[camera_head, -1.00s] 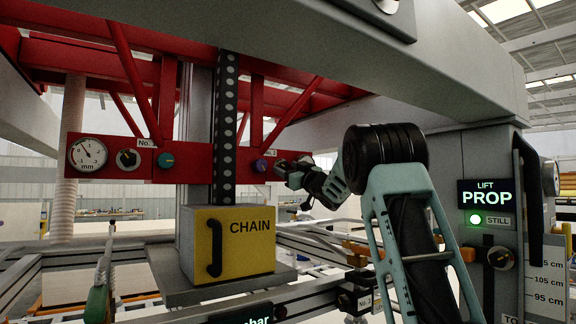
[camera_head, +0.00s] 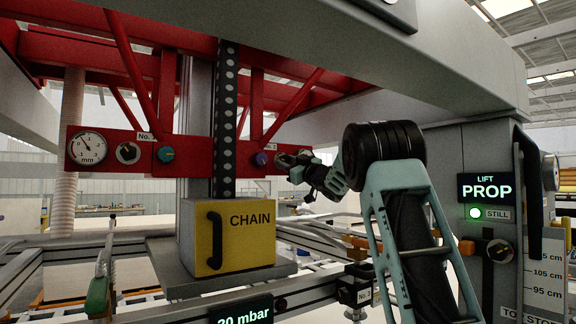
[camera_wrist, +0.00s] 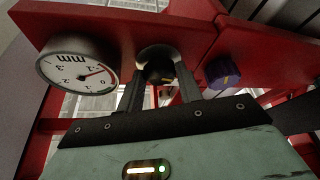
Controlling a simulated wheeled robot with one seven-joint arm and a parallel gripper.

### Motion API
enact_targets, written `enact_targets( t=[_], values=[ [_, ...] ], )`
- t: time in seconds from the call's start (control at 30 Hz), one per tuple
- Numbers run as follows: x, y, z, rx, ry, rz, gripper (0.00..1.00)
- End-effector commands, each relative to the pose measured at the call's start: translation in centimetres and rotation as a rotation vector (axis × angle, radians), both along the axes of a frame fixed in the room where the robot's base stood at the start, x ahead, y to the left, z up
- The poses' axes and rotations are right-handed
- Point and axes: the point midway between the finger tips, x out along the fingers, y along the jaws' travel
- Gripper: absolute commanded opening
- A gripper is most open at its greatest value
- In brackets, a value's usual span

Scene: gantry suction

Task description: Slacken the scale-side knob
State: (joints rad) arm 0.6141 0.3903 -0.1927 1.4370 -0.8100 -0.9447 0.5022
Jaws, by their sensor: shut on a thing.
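A dark knob (camera_wrist: 157,72) with a pale pointer mark and a silvery collar sits on the red beam between the fingers of my gripper (camera_wrist: 160,82) in the wrist view. My gripper is shut on this knob. A round mm gauge (camera_wrist: 78,66), upside down here, is left of it. In the head view my gripper (camera_head: 282,161) is at the beam just right of the purple knob (camera_head: 261,159) and hides the held knob.
Another gauge (camera_head: 87,148), a black knob (camera_head: 128,153) and a teal knob (camera_head: 165,154) are on the beam's left. A yellow CHAIN box (camera_head: 240,245) stands below. The right column bears a LIFT PROP display (camera_head: 486,189) and a green STILL lamp (camera_head: 475,212).

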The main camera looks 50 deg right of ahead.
Motion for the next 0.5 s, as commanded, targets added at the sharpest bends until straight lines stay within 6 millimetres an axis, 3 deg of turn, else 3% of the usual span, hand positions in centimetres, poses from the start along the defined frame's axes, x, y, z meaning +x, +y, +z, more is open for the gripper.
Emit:
enact_targets(
  t=[0.5],
  values=[
    [-0.04,-0.20,0.10,-0.349,0.084,0.001,0.13]
  ],
)
